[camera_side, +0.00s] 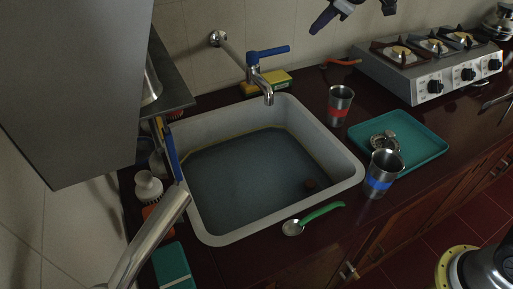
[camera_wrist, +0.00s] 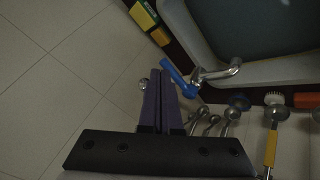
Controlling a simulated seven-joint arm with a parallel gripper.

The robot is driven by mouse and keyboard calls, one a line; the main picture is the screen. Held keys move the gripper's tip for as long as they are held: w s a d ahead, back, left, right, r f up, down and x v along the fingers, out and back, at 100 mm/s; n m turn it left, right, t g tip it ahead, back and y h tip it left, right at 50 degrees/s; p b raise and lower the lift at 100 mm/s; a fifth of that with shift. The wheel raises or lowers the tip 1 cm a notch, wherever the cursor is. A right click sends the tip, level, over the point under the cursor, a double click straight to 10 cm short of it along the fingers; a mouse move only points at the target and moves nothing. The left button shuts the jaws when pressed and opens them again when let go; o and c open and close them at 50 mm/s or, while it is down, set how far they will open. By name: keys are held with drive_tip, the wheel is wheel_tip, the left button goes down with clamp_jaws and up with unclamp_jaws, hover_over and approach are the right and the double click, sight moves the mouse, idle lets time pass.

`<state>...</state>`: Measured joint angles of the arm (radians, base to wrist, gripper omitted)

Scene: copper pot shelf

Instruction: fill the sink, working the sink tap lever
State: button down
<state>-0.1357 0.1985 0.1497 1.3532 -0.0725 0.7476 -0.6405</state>
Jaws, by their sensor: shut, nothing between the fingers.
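The sink (camera_side: 215,232) is a pale basin set in a dark red counter. Greyish-blue water (camera_side: 245,175) covers its floor, with a small dark round thing near its front right corner. The chrome tap (camera_side: 262,84) stands at the back rim, its spout over the basin; no stream shows. Its blue lever (camera_side: 272,51) points right in the side view; the wrist view shows the lever (camera_wrist: 178,78) beside my fingertips, and I cannot tell whether they touch. My gripper (camera_side: 317,27) is raised above and right of the tap in the side view. Its purple fingers (camera_wrist: 160,75) are together and empty.
Two steel cups, red-banded (camera_side: 339,108) and blue-banded (camera_side: 381,176), stand right of the sink near a teal tray (camera_side: 425,145). A stove (camera_side: 430,65) is farther right. A green-handled spoon (camera_side: 315,217) lies in front. A grey cabinet (camera_side: 75,80) blocks the upper left.

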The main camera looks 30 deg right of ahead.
drive_tip(key=w+a+m, duration=0.5)
drive_tip(key=w+m, duration=0.2)
drive_tip(key=m, duration=0.2)
drive_tip(key=shift+t, duration=0.3)
drive_tip(key=shift+w+a+f, duration=0.1)
drive_tip(key=shift+w+f, duration=0.25)
drive_tip(key=shift+f, duration=0.8)
drive_tip(key=shift+w+d+f, duration=0.1)
drive_tip(key=shift+w+f, duration=0.2)
drive_tip(key=shift+f, duration=0.8)
drive_tip(key=shift+w+a+f, duration=0.1)
drive_tip(key=shift+w+f, duration=0.25)
drive_tip(key=shift+f, duration=0.8)
